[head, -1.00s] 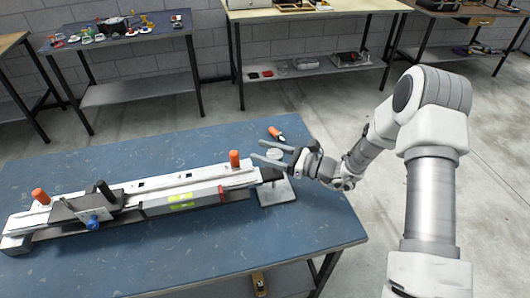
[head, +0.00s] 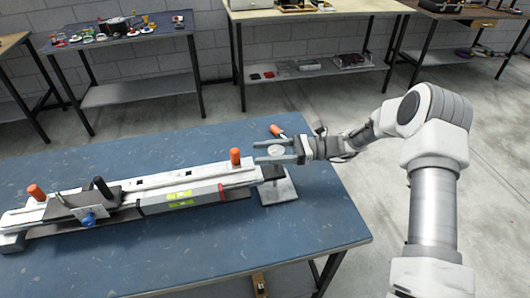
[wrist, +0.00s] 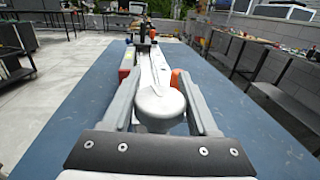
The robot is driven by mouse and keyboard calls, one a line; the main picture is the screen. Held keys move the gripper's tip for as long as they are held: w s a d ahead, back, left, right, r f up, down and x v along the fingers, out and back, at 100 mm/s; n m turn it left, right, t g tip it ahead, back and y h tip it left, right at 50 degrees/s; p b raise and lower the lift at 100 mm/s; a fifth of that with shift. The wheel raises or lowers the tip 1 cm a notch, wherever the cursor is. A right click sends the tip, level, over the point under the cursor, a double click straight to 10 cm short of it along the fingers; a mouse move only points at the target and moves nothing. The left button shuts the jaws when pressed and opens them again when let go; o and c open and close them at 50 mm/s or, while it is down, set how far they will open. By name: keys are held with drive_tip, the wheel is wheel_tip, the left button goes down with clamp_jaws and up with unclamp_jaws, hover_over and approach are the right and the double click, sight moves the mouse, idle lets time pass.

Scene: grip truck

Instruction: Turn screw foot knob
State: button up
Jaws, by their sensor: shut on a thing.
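The screw foot knob (head: 276,150) is a round pale grey disc at the right end of the long metal rail assembly (head: 180,193). It stands above a square grey foot plate (head: 280,191) on the blue table. In the wrist view the knob (wrist: 160,102) lies between the two grey fingers. My gripper (head: 262,152) reaches in from the right, its fingers shut on the knob's sides; it also shows in the wrist view (wrist: 158,86). The fingers hide part of the knob's rim and the stem under it.
The blue table (head: 200,255) has free room in front of the rail. An orange knob (head: 235,156) stands upright on the rail near my fingertips. Other workbenches (head: 115,35) stand along the back wall.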

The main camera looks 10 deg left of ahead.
idle(0.3)
drive_tip(key=o, duration=1.4)
drive_tip(key=shift+c, duration=0.2)
drive_tip(key=shift+d, duration=0.1)
drive_tip(key=v, duration=1.7)
drive_tip(key=shift+d+r, duration=0.1)
